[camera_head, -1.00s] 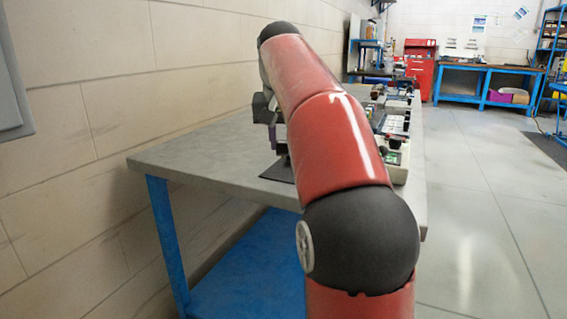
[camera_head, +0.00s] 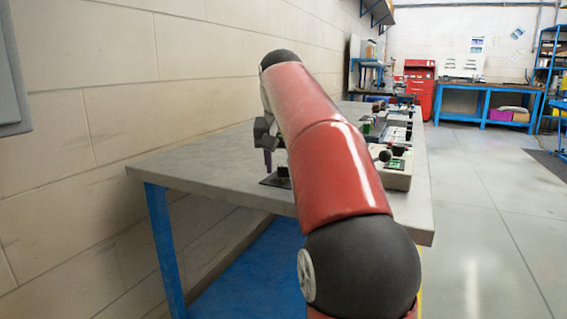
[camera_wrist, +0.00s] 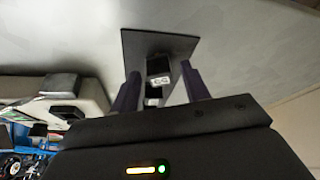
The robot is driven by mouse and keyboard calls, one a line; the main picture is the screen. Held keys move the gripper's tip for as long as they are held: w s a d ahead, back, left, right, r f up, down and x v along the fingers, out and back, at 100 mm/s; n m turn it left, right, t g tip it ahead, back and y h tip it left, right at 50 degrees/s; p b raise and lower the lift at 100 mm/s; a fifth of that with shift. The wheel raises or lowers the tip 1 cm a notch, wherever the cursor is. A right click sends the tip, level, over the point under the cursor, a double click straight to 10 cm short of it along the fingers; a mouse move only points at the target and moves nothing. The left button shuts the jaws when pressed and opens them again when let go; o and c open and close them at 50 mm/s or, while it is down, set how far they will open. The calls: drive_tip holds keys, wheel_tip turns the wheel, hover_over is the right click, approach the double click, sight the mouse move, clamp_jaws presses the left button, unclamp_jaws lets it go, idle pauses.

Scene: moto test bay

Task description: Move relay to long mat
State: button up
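A dark mat (camera_wrist: 138,45) lies on the grey tabletop; it also shows in the head view (camera_head: 270,183), partly behind my arm. A small dark block with a pale marked face, seemingly the relay (camera_wrist: 158,67), stands on this mat. In the head view a dark block (camera_head: 283,172) shows there, partly hidden by my arm. My gripper (camera_wrist: 161,70) has two purple fingers, one on each side of the block, with visible gaps. It is open; the head view shows a finger (camera_head: 267,160) low over the mat. I cannot tell whether this mat is the long one.
A pale device with a green panel (camera_head: 397,164) and several other items stand along the table's right side. The pale device also shows at the left of the wrist view (camera_wrist: 60,97). The tabletop (camera_head: 200,165) left of the mat is clear. A block wall (camera_head: 60,150) runs along the left.

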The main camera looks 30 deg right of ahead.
drive_tip(key=shift+r, duration=0.1)
drive_tip(key=shift+r, duration=0.3)
drive_tip(key=p+v, duration=0.5)
drive_tip(key=v, duration=0.6)
drive_tip(key=shift+r, duration=0.3)
drive_tip(key=shift+s+a, duration=0.1)
drive_tip(key=shift+s, duration=0.05)
drive_tip(key=s+a+f+n, duration=0.2)
drive_tip(key=s+a+f, duration=0.2)
drive_tip(key=s+f, duration=0.3)
drive_tip(key=s+a+f+n+t+y, duration=0.1)
drive_tip(key=s+a+f+n, duration=0.1)
drive_tip(key=s+a+f, duration=0.2)
drive_tip(key=s+a+f+n+y, duration=0.1)
drive_tip(key=s+a+f, duration=0.3)
drive_tip(key=s+f, duration=0.7)
wheel_tip(320, 180, down, 8)
drive_tip(key=shift+a+r+n+t, duration=0.2)
drive_tip(key=shift+a+n+t, duration=0.15)
drive_tip(key=shift+n, duration=0.15)
